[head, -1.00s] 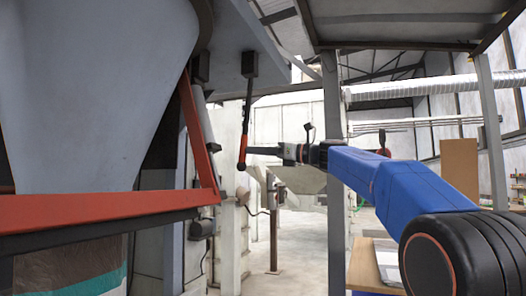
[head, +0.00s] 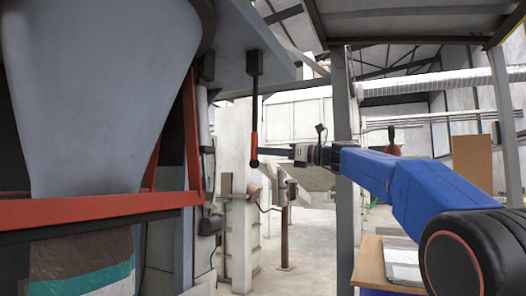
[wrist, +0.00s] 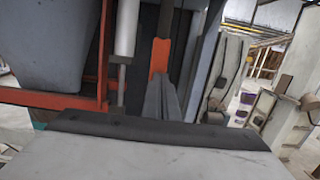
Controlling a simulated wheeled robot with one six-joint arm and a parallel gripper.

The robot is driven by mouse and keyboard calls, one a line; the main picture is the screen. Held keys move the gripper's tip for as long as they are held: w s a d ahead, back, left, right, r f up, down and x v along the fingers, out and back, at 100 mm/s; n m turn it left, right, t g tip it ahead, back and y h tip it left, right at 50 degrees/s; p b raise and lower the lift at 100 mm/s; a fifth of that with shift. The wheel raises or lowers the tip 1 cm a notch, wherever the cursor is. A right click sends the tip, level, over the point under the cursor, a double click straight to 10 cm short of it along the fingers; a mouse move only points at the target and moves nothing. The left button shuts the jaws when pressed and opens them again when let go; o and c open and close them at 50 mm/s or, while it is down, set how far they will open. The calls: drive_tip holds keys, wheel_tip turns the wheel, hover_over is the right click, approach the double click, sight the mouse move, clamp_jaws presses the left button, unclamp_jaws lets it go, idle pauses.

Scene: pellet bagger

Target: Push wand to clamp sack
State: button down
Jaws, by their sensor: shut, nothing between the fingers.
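The wand (head: 254,100) is a thin black rod with an orange sleeve and a black ball end. It hangs nearly upright from a dark box under a grey plate. My gripper (head: 264,151) is shut and empty, level with the orange sleeve. Its tip is at or very near the sleeve from the right; I cannot tell if they touch. In the wrist view the orange sleeve (wrist: 160,54) shows just beyond my shut dark fingers (wrist: 162,98). The sack (head: 82,268), brown with white and green bands, hangs at lower left; its top is hidden behind the frame.
A grey hopper (head: 100,95) and an orange-red frame (head: 90,210) fill the left side. A grey post (head: 343,200) stands behind my arm. A wooden table (head: 369,263) is at the lower right. Open floor (head: 300,255) shows in the middle.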

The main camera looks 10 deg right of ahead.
drive_tip(key=f+v, duration=0.1)
drive_tip(key=v, duration=0.7)
drive_tip(key=shift+s+d, duration=0.1)
idle(0.7)
drive_tip(key=s+a+f+n+g+h, duration=0.1)
drive_tip(key=s+a+f+n+h, duration=0.2)
drive_tip(key=s+f, duration=0.5)
drive_tip(key=s+a+f+n+g+h, duration=0.15)
drive_tip(key=s+f+n, duration=0.25)
drive_tip(key=f, duration=0.7)
drive_tip(key=s+a+f+n+g+h, duration=0.2)
drive_tip(key=s+f+n+h, duration=0.15)
drive_tip(key=s+f, duration=0.45)
drive_tip(key=s+d+f+n+h, duration=0.2)
drive_tip(key=s+f+n, duration=0.3)
drive_tip(key=f, duration=0.5)
drive_tip(key=s+d+f+n+g+h, duration=0.1)
drive_tip(key=s+d+f+n+h, duration=0.2)
drive_tip(key=s+f, duration=0.6)
drive_tip(key=s+d+f+n+g+h, duration=0.1)
drive_tip(key=s+d+f+n, duration=0.3)
drive_tip(key=f, duration=0.7)
drive_tip(key=s+n+h, duration=0.1)
drive_tip(key=s+n, duration=0.1)
drive_tip(key=s, duration=0.1)
drive_tip(key=shift+d+n+h, duration=0.3)
drive_tip(key=shift+n, duration=0.05)
